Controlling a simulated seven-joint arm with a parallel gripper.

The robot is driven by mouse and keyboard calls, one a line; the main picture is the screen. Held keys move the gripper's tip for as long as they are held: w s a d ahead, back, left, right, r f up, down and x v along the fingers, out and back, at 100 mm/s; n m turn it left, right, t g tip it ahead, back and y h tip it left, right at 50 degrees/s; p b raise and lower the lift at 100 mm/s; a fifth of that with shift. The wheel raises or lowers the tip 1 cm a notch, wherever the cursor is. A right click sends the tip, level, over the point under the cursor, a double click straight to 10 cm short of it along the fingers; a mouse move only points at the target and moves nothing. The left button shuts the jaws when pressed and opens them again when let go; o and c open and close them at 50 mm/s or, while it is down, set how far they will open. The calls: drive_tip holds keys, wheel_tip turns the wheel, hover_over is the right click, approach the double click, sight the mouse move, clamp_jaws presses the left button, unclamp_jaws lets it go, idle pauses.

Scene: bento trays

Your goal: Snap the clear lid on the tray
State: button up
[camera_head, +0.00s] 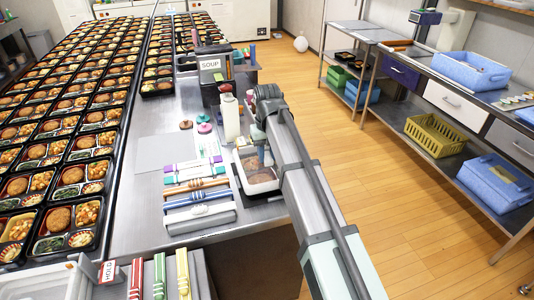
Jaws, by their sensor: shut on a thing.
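A dark-rimmed tray (241,181) with brown food lies on the steel counter, just right of the coloured strips. My arm comes in from the lower right, and my gripper (262,157) points down over the back part of this tray. It is shut on what looks like the clear lid (262,176), a pale, glossy sheet over the tray. The fingertips are small and partly hidden by my own wrist. I cannot tell whether the lid's edges touch the tray rim all around.
Rows of filled bento trays (60,129) cover the left. A white bottle (230,118) and a SOUP container (211,68) stand behind my gripper. Banded bundles (197,200) lie left of the tray. A grey mat (165,148) is bare. A HOLD sign (108,271) stands in front.

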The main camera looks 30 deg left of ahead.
drive_tip(key=shift+f, duration=1.05)
idle(0.4)
drive_tip(key=o, duration=1.6)
drive_tip(key=shift+r, duration=0.1)
drive_tip(key=shift+r, duration=3.95)
